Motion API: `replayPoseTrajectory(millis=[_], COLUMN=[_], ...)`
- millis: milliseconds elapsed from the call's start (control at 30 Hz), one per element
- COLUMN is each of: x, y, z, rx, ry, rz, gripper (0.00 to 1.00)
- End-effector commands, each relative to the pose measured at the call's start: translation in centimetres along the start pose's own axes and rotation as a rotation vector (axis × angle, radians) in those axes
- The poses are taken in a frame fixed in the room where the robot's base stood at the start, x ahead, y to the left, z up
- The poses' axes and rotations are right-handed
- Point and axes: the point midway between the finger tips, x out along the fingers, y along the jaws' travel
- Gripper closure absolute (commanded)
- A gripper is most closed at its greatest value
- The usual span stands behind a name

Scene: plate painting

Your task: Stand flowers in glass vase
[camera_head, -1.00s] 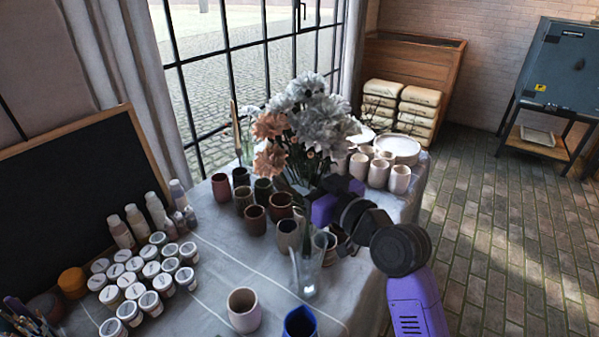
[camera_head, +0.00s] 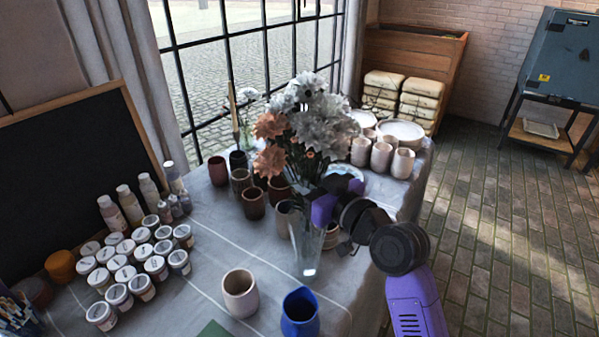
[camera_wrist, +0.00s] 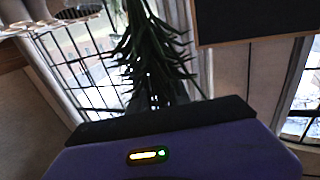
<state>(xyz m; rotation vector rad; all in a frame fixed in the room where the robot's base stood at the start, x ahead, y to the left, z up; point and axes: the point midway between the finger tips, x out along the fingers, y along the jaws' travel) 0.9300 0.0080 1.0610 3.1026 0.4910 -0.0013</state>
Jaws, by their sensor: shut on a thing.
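A bunch of white and orange flowers (camera_head: 312,125) is upright above the table, with its stems pointing down. My gripper (camera_head: 318,200) is shut on the stems, just under the blooms. The glass vase (camera_head: 308,245) stands upright on the table, directly below the gripper in the head view. The lower stems overlap the vase's mouth in that view; I cannot tell how deep they reach. In the wrist view, the dark green stems and leaves (camera_wrist: 150,50) rise above the gripper body, and the fingertips are hidden.
A pink cup (camera_head: 240,293) and a blue cup (camera_head: 300,312) stand in front of the vase. Several brown cups (camera_head: 253,203) stand behind it to the left. White paint jars (camera_head: 140,288) fill the left. Pale cups (camera_head: 381,157) and plates (camera_head: 402,130) are at the back right.

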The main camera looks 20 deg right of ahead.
Motion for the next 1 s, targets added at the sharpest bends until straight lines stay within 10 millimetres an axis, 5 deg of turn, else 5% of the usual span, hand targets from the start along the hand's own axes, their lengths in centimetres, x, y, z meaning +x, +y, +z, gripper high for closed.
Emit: replayPoseTrajectory(millis=[400, 900, 933, 1000], x=[0.0, 0.0, 0.0, 0.0], y=[0.0, 0.0, 0.0, 0.0], z=[2.8, 3.1, 3.1, 3.1], rx=[0.000, 0.000, 0.000, 0.000], ry=[0.001, 0.001, 0.001, 0.001], rz=[0.000, 0.000, 0.000, 0.000], gripper=[1.00, 1.00, 0.72, 0.59])
